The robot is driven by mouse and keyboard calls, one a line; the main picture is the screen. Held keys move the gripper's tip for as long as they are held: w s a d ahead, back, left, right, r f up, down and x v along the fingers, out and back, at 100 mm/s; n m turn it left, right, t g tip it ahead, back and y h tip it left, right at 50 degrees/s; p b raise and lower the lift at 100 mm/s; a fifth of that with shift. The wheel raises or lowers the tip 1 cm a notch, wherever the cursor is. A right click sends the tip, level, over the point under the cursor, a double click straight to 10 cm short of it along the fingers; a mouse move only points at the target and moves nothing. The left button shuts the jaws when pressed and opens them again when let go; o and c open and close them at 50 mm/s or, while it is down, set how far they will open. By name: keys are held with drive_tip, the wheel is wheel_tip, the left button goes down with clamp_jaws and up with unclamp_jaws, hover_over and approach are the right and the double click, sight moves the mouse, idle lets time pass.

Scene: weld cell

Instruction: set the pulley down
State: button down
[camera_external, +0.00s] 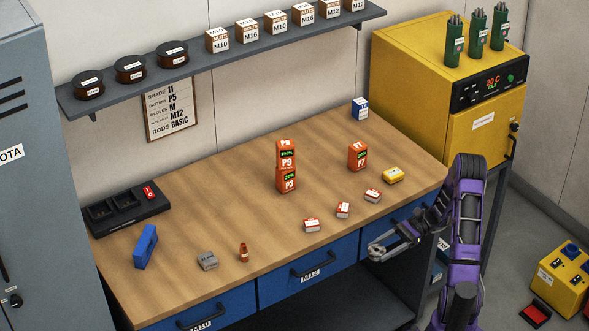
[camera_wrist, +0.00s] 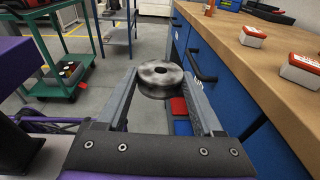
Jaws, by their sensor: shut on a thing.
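In the external view the pulley is small and hard to tell from the fingers.
A green cart (camera_wrist: 57,90) stands left.

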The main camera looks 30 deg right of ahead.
drive_tip(key=w+d+r+m+t+h, duration=0.1)
drive_tip(key=w+d+r+m+t, duration=0.1)
drive_tip(key=w+d+t, duration=0.1)
drive_tip(key=w+d+r+m+t+h, duration=0.2)
drive_tip(key=w+d+r+m+t, duration=0.1)
drive_tip(key=w, duration=0.3)
drive_tip(key=w+d+r+m+t+h, duration=0.1)
drive_tip(key=w+d+r+m+t, duration=0.1)
drive_tip(key=w+d+t, duration=0.2)
drive_tip(key=shift+w+d+r+m+h+p, duration=0.35)
drive_tip(key=shift+w+d, duration=0.25)
drive_tip(key=shift+d, duration=0.25)
drive_tip(key=w+d+r+m+t+h+p, duration=0.1)
drive_tip(key=w+d+r+m+t+h, duration=0.15)
drive_tip(key=d, duration=0.35)
drive_tip(key=w+d+r+m+t+h+p, duration=0.1)
drive_tip(key=w+d+r+m+h+p, duration=0.15)
drive_tip(key=d, duration=0.35)
drive_tip(key=r+m+t+h+p, duration=0.1)
drive_tip(key=m+h+p, duration=0.1)
drive_tip(key=m+h, duration=0.15)
hover_over(421, 170)
drive_tip(key=n, duration=0.1)
wheel_tip(421, 170, down, 9)
drive_tip(key=shift+f+b, duration=0.15)
drive_tip(key=shift+b, duration=0.15)
